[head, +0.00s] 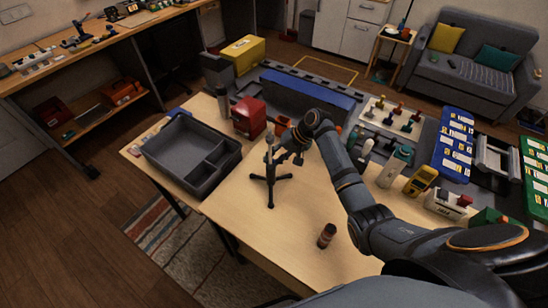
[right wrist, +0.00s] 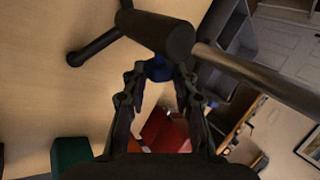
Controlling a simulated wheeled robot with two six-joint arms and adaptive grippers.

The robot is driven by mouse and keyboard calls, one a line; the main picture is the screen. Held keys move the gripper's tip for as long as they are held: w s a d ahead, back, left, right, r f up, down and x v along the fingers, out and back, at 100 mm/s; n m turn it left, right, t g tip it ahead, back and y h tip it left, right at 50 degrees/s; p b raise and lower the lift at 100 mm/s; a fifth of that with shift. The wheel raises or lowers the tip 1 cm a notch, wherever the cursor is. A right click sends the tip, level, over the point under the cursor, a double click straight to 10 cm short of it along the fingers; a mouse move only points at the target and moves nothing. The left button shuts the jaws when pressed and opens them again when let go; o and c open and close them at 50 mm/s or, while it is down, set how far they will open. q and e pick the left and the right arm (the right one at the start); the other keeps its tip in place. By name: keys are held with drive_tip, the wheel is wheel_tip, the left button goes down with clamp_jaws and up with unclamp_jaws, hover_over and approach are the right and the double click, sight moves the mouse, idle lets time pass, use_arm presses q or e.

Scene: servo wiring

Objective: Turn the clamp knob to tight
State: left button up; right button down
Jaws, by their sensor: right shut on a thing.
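A dark tripod stand (head: 270,182) stands upright on the light wooden table, with a clamp near its top. My right gripper (head: 284,153) reaches the stand's upper part from the right. In the right wrist view my right gripper (right wrist: 160,80) is shut on a small blue knob (right wrist: 157,66), which sits beside a thick dark cylinder (right wrist: 155,34) of the stand. The fingers hide part of the knob, and I cannot tell its turn angle. A metal rod (right wrist: 260,78) runs off to the right. My left gripper is in neither view.
A dark divided tray (head: 190,152) lies left of the stand, and a red box (head: 249,117) stands behind it. A small brown cylinder (head: 326,235) stands near the front. Several tools and a yellow meter (head: 420,180) crowd the right. The table around the stand's feet is clear.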

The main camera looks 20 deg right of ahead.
drive_tip(key=c, duration=1)
unclamp_jaws()
drive_tip(key=shift+c, duration=0.2)
drive_tip(key=shift+d+r, duration=0.1)
drive_tip(key=v, duration=1.1)
drive_tip(key=shift+d+r, duration=0.2)
drive_tip(key=shift+r, duration=0.15)
drive_tip(key=shift+s+f, duration=0.1)
drive_tip(key=shift+f, duration=0.05)
